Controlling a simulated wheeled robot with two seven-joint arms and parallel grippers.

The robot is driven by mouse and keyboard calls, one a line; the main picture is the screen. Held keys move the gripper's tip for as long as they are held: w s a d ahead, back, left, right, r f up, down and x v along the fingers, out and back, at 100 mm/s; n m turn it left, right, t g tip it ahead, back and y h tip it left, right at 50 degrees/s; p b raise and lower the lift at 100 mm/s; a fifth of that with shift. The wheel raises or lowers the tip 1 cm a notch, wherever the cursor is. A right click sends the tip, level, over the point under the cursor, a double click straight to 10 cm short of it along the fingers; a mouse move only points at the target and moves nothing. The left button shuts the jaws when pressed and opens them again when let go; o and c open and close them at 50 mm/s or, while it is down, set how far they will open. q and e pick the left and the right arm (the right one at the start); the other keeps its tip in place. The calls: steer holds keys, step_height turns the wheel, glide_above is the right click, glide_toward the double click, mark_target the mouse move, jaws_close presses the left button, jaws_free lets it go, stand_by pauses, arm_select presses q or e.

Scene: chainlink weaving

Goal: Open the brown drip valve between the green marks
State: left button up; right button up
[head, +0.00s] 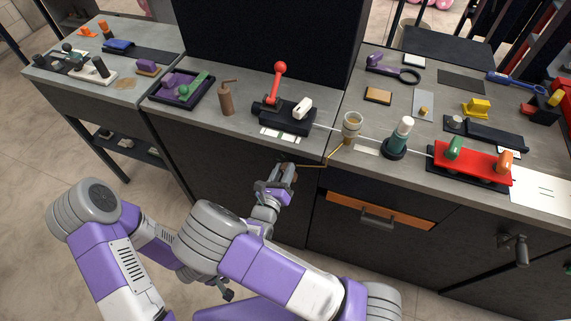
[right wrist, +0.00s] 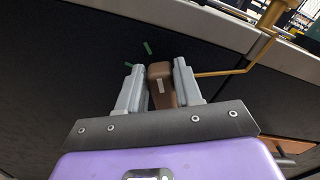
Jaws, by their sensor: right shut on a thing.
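The brown drip valve handle (right wrist: 162,93) shows in the right wrist view, with a small pale mark on it. My right gripper (right wrist: 158,84) is shut on it, one grey finger on either side. Two short green marks, an upper one (right wrist: 147,48) and a lower one (right wrist: 128,67), are on the dark panel up and left of the handle. The handle is to the right of both marks, not between them. In the head view my right gripper (head: 285,173) is at the dark cabinet front below the counter, largely covering the valve. My left gripper cannot be made out.
An orange drawer (head: 380,213) with a handle is to the right.

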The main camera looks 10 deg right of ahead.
steer(key=n+p, duration=0.2)
steer(key=n, duration=0.1)
steer(key=shift+w+a+f+p, duration=0.2)
steer(key=shift+a+p, duration=0.05)
steer(key=shift+p, duration=0.15)
steer(key=shift+w+a+f+n+p, duration=0.15)
steer(key=shift+n+p, duration=0.25)
steer(key=shift+n, duration=0.45)
steer(key=shift+s+a+f+n+p, duration=0.15)
steer(key=shift+n+p, duration=0.25)
steer(key=shift+n, duration=0.45)
steer(key=shift+w+d+f, duration=0.1)
steer(key=o, duration=1)
steer(key=shift+c, duration=0.2)
steer(key=v, duration=0.7)
steer(key=shift+s+a, duration=0.2)
steer(key=shift+s, duration=0.05)
